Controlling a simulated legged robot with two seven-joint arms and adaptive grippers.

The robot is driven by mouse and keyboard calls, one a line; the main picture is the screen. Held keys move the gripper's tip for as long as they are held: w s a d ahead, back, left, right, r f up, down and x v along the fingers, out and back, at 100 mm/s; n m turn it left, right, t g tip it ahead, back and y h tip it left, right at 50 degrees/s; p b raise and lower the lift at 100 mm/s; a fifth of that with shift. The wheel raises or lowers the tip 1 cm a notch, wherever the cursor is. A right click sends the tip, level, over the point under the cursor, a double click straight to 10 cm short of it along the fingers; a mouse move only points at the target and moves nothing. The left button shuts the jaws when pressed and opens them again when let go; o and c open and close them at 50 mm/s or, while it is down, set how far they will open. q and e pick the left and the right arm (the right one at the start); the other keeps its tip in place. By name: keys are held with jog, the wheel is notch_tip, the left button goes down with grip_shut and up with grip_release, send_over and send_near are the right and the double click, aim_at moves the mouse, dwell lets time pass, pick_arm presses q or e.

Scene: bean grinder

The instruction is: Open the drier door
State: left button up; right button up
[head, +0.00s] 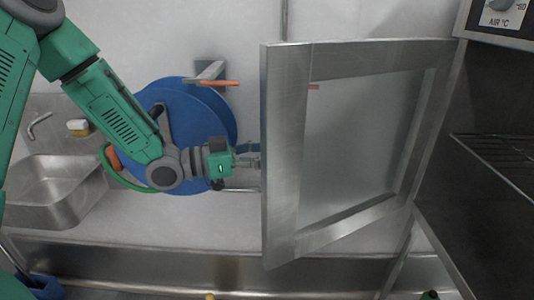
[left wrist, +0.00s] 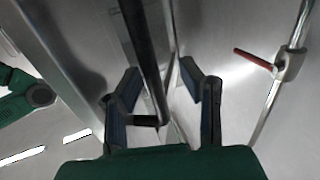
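The drier door (head: 285,150) is a steel frame with a greyish window. It stands swung wide open, with its hinge side at the right against the drier (head: 490,110). My left gripper (head: 254,160) is at the door's free left edge in the head view, its fingertips partly hidden by the door. In the left wrist view, the left gripper (left wrist: 162,105) has its fingers apart, with a dark bar (left wrist: 142,50), seemingly the door handle, passing between them. I cannot tell whether a finger touches it. My right gripper is not visible.
A blue hose reel (head: 215,115) hangs on the wall behind my left arm. A steel sink (head: 55,190) is at the left. A wire rack (head: 500,160) sits inside the open drier. A red-handled pipe valve (left wrist: 255,60) shows in the left wrist view.

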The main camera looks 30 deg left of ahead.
pick_arm(q)
jog(key=shift+w+d+r, duration=0.1)
jog(key=shift+w+d, duration=0.1)
jog(key=shift+d, duration=0.4)
jog(key=shift+a, duration=0.1)
grip_shut()
jog(key=w+a, duration=0.4)
jog(key=a, duration=0.1)
jog(key=shift+w+a, duration=0.15)
jog(key=shift+a, duration=0.05)
grip_release()
jog(key=shift+a, duration=0.1)
jog(key=shift+a, duration=0.15)
